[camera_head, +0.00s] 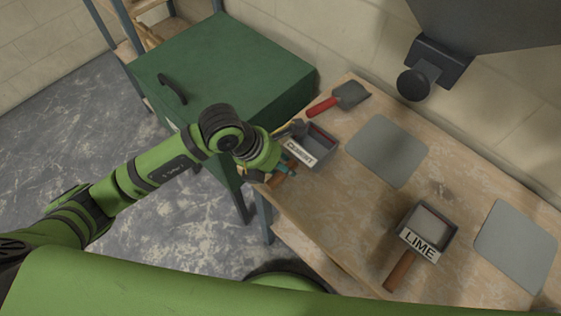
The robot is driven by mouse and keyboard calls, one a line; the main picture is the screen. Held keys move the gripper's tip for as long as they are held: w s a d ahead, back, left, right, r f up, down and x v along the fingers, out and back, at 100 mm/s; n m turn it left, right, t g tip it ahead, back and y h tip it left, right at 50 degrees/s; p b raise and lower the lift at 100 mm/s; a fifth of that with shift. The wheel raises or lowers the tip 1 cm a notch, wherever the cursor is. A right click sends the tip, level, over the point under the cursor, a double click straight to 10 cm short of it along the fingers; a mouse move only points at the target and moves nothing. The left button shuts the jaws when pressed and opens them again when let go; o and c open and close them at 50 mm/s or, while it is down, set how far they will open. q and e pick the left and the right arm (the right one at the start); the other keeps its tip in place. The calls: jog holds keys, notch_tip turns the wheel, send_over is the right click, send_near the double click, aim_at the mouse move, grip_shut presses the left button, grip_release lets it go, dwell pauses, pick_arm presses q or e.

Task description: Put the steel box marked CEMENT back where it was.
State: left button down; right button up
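The steel box marked CEMENT (322,157) is at the far left end of the wooden table, left of a grey mat (388,150). It is open-topped, with a white label on its near side. A brown wooden handle (275,180) shows partly beside it. My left gripper (286,165) is at this handle, next to the label. My arm hides part of the fingers, so I cannot tell whether they grip it. I cannot tell whether the box rests on the table or is slightly raised. My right gripper is not in view.
A box marked LIME (424,243) with a wooden handle sits left of a second grey mat (515,246). A red-handled trowel (340,97) lies behind the CEMENT box. A green cabinet (225,70) stands left of the table (340,215). A dark fixture (430,70) hangs at upper right.

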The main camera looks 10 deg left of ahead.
pick_arm(q)
jog(key=shift+f, duration=0.15)
jog(key=c, duration=0.8)
grip_release()
jog(key=shift+c, duration=0.2)
jog(key=b+v, duration=0.1)
jog(key=v, duration=1.1)
jog(key=shift+s, duration=0.1)
